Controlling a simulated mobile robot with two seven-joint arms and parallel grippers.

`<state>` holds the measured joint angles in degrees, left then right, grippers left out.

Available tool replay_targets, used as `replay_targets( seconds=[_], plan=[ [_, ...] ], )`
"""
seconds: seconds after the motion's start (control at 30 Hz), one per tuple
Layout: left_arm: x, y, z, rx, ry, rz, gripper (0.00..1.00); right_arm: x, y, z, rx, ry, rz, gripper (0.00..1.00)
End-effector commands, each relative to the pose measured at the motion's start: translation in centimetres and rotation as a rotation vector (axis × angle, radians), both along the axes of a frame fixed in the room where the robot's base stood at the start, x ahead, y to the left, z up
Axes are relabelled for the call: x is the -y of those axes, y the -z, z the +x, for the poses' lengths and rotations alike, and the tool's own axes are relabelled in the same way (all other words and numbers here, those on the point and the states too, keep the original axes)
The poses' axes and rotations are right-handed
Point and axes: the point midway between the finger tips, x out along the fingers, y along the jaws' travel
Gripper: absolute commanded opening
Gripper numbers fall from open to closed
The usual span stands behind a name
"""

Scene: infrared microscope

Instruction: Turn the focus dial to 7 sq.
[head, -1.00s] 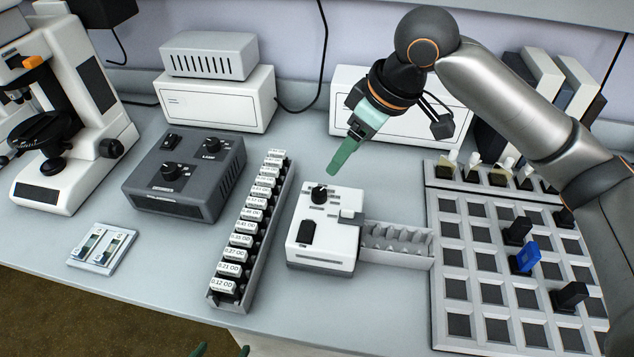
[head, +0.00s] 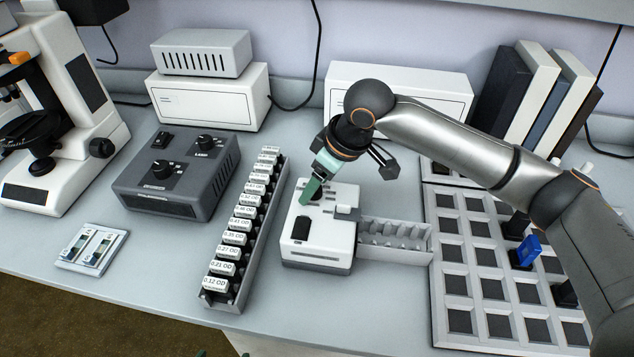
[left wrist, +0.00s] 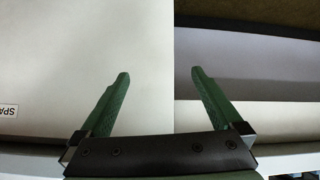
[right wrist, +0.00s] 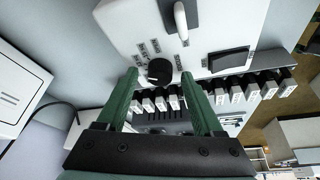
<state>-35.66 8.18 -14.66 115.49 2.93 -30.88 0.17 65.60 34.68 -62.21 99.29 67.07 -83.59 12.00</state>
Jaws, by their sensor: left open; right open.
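A white box (head: 318,238) stands mid-bench with a black round dial on top. In the head view my right gripper (head: 310,192) reaches down over this dial and mostly hides it. A grey box (head: 180,178) to the left has two black knobs. My left gripper (left wrist: 160,74) is open and empty, low at the bench front.
A rack (head: 240,285) of OD-labelled filters stands left of the white box. A grey slotted tray (head: 395,240) adjoins its right side. A gridded holder (head: 490,265) with a blue-topped piece (head: 526,252) lies farther right. A microscope (head: 75,140) stands at far left.

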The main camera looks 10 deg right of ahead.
Motion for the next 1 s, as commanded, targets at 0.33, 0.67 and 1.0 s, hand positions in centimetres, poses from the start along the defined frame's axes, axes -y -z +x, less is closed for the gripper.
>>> replay_targets(
  seconds=[0.33, 0.67, 1.0],
  plan=[
    [-0.07, 0.12, -0.30, -0.004, -0.002, 0.000, 1.00, -0.01, -0.03, -0.02, 0.000, 0.000, 0.000, 0.47],
    [-0.13, 0.30, -0.62, -0.011, -0.002, 0.001, 1.00, -0.01, -0.05, -0.02, -0.001, 0.000, 0.001, 0.10],
    [-0.16, 0.14, -0.49, -0.008, -0.003, 0.001, 1.00, -0.01, -0.10, -0.03, -0.001, -0.003, 0.001, 0.00]
  ],
)
